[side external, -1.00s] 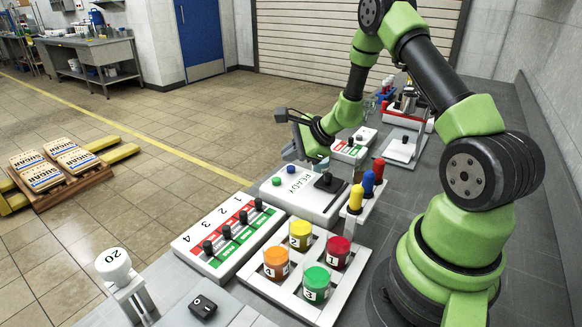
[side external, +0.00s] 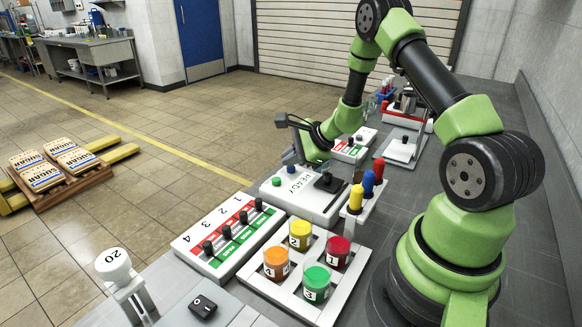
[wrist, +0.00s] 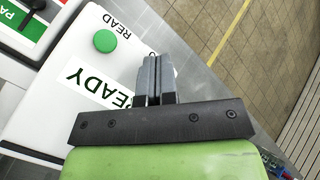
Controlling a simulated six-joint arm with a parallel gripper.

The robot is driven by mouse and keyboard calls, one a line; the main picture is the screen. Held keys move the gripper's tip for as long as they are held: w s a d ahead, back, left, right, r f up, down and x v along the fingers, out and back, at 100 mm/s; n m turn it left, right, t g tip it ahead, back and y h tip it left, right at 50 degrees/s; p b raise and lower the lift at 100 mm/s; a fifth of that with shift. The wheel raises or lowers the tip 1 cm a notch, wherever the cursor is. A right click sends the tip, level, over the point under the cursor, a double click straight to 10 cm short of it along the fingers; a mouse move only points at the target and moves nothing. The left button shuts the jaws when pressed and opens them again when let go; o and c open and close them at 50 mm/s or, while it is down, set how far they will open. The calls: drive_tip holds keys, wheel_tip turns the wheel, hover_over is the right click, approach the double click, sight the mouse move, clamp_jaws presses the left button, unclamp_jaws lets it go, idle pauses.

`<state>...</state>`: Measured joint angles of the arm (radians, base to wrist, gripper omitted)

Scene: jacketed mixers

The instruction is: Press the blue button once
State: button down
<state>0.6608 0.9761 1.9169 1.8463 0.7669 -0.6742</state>
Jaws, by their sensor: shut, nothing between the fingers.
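The white panel (side external: 300,205) with the READY label stands on the bench. The blue button (side external: 291,169) is near its far left corner. A green button (side external: 276,181) sits beside it, closer to the camera, and also shows in the wrist view (wrist: 105,41). My gripper (side external: 289,159) is shut and empty, with its fingertips just above or at the blue button; I cannot tell whether they touch. In the wrist view the shut fingers (wrist: 155,72) lie over the panel's edge region and the blue button is hidden.
A black lever (side external: 328,182) stands on the same panel. Red, blue and yellow bottles (side external: 368,183) stand in a holder to the right. A panel with several black switches (side external: 226,232) and a tray of coloured jars (side external: 301,235) are in front.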

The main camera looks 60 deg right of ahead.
drive_tip(key=shift+f, duration=0.3)
drive_tip(key=shift+r, duration=0.1)
idle(0.3)
drive_tip(key=shift+r, duration=0.8)
drive_tip(key=shift+r, duration=2.5)
